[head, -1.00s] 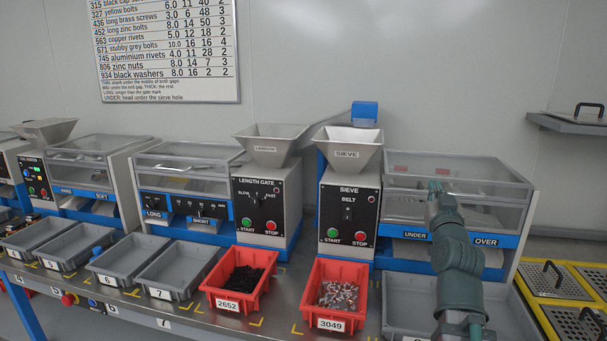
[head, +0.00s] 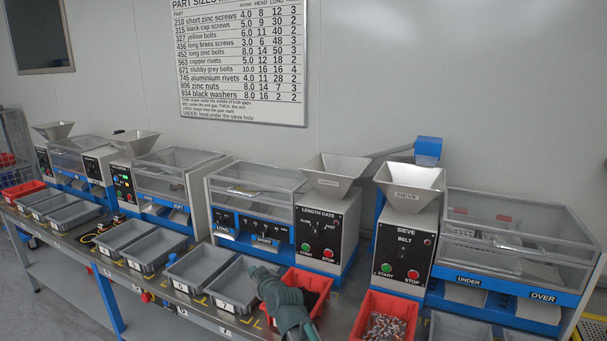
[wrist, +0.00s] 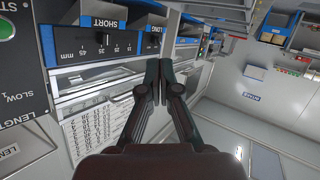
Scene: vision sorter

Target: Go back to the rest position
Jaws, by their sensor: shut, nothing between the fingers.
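My gripper (wrist: 159,78) is shut and empty in the wrist view, with its two dark fingers together in front of the length gate's SHORT and LONG panel (wrist: 122,42). In the head view my green arm rises from the bottom edge, in front of the red bin of black parts (head: 309,283) and partly hiding it. The fingers cannot be made out in the head view.
The length gate (head: 325,228) and the sieve (head: 404,252) stand along the back of the bench. A red bin of small metal parts (head: 383,325) is at the front right. Grey trays (head: 123,241) line the front edge to the left.

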